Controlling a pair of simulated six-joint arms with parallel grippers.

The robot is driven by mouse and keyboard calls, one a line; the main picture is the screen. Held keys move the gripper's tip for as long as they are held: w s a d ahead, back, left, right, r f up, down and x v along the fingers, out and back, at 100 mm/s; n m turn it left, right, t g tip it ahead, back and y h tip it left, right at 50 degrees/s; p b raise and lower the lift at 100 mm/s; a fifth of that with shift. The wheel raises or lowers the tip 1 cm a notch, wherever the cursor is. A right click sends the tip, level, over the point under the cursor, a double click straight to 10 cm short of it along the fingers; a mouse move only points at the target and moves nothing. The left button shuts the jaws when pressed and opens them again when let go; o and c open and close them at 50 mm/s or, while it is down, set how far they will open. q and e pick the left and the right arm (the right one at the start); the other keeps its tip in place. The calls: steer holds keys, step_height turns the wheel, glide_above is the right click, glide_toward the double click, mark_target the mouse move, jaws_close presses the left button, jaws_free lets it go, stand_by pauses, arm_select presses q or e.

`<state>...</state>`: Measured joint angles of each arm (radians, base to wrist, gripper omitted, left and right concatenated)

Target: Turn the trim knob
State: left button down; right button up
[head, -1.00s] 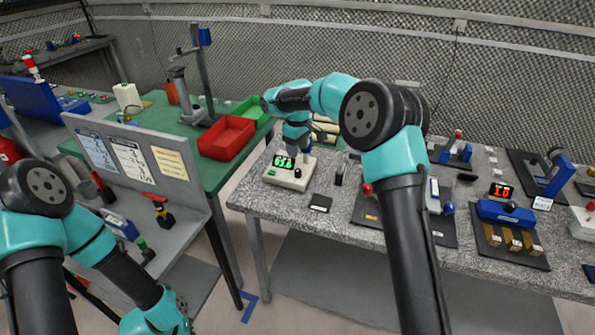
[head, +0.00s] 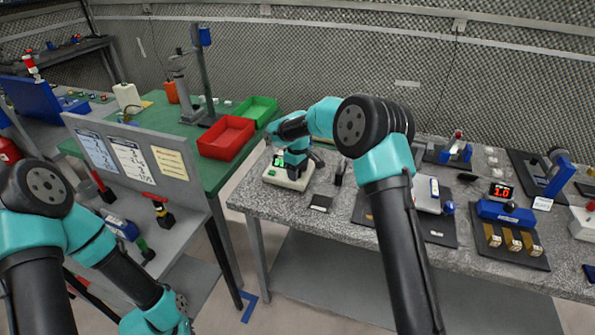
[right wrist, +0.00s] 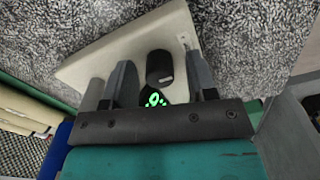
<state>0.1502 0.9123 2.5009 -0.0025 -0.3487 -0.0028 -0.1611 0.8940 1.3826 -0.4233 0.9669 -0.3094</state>
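The trim knob (right wrist: 159,68) is a short black cylinder on a cream box (right wrist: 95,62). In the head view the box (head: 280,181) stands on the speckled table, and the gripper hides the knob. The box has a green lit display (right wrist: 154,98), partly covered by the gripper, so I cannot read it. My right gripper (right wrist: 161,70) is open, with one finger on each side of the knob and a small gap showing on both sides. It is over the box in the head view (head: 297,168). My left gripper is out of view; only its arm shows at lower left.
A black block (head: 338,172) stands right of the box, and a dark flat piece (head: 320,203) lies in front. A red bin (head: 226,137) and a green bin (head: 256,109) sit on the green table to the left. More fixtures fill the right of the speckled table.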

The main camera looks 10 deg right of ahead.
steer(key=c, duration=0.9)
steer(key=shift+m, duration=0.3)
steer(key=m, duration=1)
steer(key=shift+d, duration=0.1)
steer(key=shift+m, duration=0.3)
steer(key=o, duration=0.9)
steer(key=shift+r, duration=0.1)
